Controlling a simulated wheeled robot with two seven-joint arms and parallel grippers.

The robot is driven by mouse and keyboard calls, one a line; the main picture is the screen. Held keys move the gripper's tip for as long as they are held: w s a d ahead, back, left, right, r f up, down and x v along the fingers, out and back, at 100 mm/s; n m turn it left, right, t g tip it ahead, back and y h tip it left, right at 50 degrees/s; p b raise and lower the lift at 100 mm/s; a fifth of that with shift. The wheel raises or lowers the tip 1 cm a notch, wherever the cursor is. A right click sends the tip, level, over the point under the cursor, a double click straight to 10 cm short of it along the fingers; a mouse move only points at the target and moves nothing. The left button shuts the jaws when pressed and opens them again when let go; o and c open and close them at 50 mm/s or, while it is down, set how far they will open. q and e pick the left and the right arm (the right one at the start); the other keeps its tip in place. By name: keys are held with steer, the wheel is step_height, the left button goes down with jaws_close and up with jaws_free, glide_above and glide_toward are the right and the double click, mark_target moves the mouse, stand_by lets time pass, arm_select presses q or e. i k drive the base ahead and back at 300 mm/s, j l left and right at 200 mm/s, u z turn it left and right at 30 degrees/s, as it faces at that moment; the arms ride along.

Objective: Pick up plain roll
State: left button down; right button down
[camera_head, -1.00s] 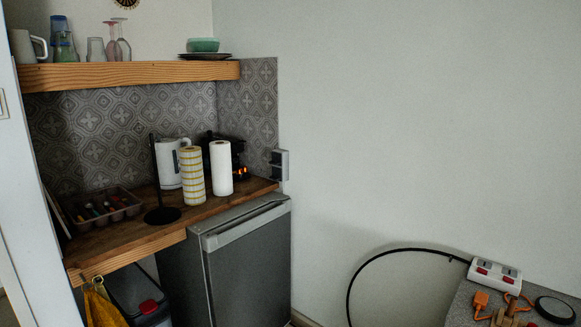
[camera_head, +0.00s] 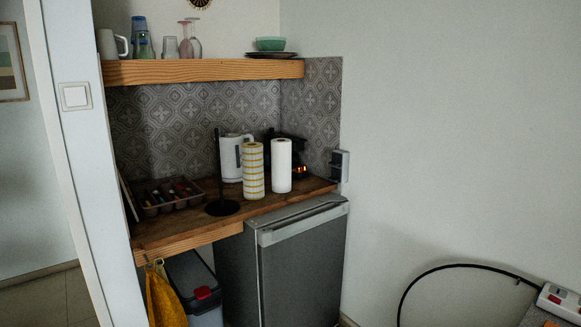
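The plain roll (camera_head: 281,166) is a white paper roll standing upright on the wooden counter (camera_head: 180,225), near its right end. A yellow-and-white patterned roll (camera_head: 253,171) stands upright just to its left, slightly nearer the counter's front edge. Neither of my grippers shows in the head view.
A white kettle (camera_head: 231,157) and a dark appliance (camera_head: 298,153) stand behind the rolls. A black upright holder (camera_head: 222,207) and a cutlery tray (camera_head: 170,208) are to the left. A wooden shelf (camera_head: 200,71) hangs above. A grey fridge (camera_head: 300,270) stands below the counter's right part.

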mark_target(281, 148)
steer(key=i+l+z, duration=0.15)
steer(key=i+l, duration=0.15)
steer(key=i, duration=0.35)
steer(key=i+l+z, duration=0.15)
steer(key=i, duration=0.55)
steer(key=i+l+z, duration=0.15)
steer(key=i, duration=0.55)
